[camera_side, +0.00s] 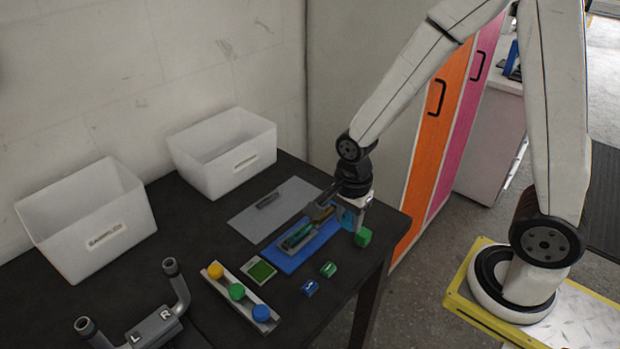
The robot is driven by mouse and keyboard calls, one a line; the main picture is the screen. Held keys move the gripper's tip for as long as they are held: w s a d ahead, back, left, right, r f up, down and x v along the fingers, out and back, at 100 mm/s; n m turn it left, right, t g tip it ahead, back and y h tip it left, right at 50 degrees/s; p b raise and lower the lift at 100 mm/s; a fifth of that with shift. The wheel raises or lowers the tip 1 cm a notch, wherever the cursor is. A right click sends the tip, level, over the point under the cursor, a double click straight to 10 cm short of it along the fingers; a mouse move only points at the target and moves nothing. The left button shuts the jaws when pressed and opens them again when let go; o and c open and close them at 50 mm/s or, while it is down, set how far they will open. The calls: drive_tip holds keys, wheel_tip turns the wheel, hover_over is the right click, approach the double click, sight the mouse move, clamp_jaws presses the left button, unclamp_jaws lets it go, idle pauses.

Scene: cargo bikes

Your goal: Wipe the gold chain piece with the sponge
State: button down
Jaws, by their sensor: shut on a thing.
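My gripper (355,222) points down at the right of the blue mat (287,264), close to the table's right edge. It is shut on a green cube (363,238), which looks like the sponge. Its fingers are small and partly hidden, so the exact grip is unclear. A gold-coloured piece (321,213), probably the gold chain piece, lies on the blue mat just left of my gripper. A dark holder with a green part (297,236) lies beside it on the same mat. I cannot tell whether the cube touches anything besides my fingers.
Two white bins (112,236) (246,166) stand along the wall. A grey mat (250,222) holds a dark piece. A rail of coloured discs (237,292), a green pad (262,271), two small blocks (328,270) (310,288) and a grey handlebar-like stand (153,330) lie in front.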

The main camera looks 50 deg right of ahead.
drive_tip(key=c, duration=0.9)
unclamp_jaws()
clamp_jaws()
drive_tip(key=w+d+r, duration=0.1)
drive_tip(key=w+d, duration=0.2)
drive_tip(key=w, duration=0.8)
drive_tip(key=shift+d, duration=0.3)
